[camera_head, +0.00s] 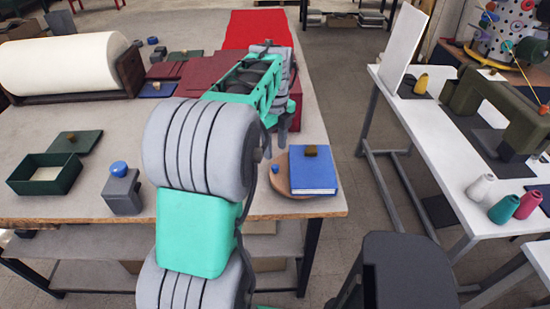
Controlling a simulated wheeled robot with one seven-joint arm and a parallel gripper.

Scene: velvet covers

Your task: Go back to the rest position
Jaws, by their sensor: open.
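My arm reaches forward from the bottom of the view over the right part of the big work table (95,205). My gripper (289,122) is at the arm's far end, partly hidden behind my arm's own links. It is open, and I see nothing held in it. It hangs in front of a dark red box (296,97) and beyond a blue book-like block (314,175) with a small brown knob on top. The block sits on a round wooden board (283,205) near the table's right front corner.
A green open box (45,174) and a grey block with a blue knob (122,190) are at the left front. Red cloth (257,29) lies behind. A white table (425,140) with a sewing machine (500,105) stands right, across an aisle.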

